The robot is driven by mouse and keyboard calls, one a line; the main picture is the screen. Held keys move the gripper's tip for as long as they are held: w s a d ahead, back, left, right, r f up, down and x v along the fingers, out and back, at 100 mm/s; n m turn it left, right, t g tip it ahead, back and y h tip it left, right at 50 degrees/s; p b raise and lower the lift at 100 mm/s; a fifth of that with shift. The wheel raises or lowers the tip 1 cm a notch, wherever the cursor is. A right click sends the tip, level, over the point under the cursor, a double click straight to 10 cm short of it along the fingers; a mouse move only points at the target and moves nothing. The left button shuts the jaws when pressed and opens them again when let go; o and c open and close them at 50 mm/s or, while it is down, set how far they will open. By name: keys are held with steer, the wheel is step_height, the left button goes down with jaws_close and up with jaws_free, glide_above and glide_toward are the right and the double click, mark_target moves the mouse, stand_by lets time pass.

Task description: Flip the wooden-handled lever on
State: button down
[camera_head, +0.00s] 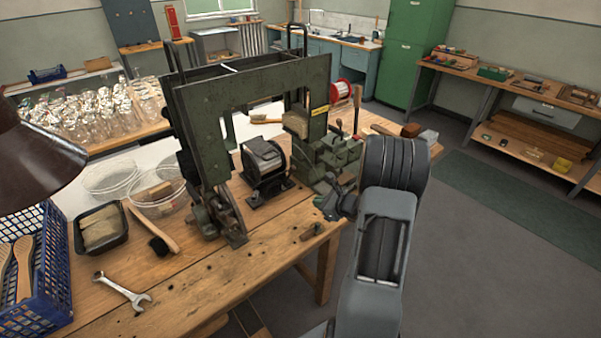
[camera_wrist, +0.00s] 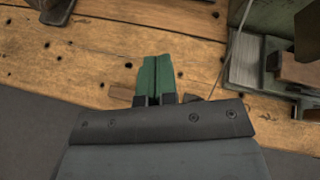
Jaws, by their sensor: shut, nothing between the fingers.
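My gripper (camera_head: 330,205) is low over the table's front edge, in front of that machine and apart from the handle. In the wrist view my gripper's green fingers (camera_wrist: 157,68) are shut together and empty. A small brown piece (camera_wrist: 121,93) shows beside and behind the fingers; I cannot tell whether it belongs to a lever.
The green tufting machine (camera_head: 250,95) stands on the wooden table (camera_head: 200,285). Its base (camera_wrist: 245,68) is right of my fingers in the wrist view. A dark motor (camera_head: 263,160), a wrench (camera_head: 122,290) and a blue crate (camera_head: 50,270) are on the table. Open floor lies right.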

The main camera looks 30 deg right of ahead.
steer(key=w+d+r+m+h, duration=0.1)
steer(key=w+d+m+t, duration=0.1)
steer(key=m, duration=0.1)
steer(key=d+r+m+t+h, duration=0.1)
steer(key=shift+w+d+r+m+h, duration=0.3)
steer(key=shift+w+d+r+m, duration=0.05)
steer(key=shift+w+d+m, duration=0.05)
steer(key=p, duration=0.2)
glide_toward(290, 174)
step_height(290, 174, down, 2)
steer(key=w+d, duration=0.1)
steer(key=w, duration=0.1)
steer(key=shift+w+a+r+p, duration=0.1)
steer(key=shift+w+r+p, duration=0.3)
steer(key=shift+w, duration=0.35)
steer(key=shift+w+r+p, duration=0.3)
steer(key=shift+w+p, duration=0.05)
steer(key=shift+w, duration=0.4)
steer(key=shift+r, duration=0.1)
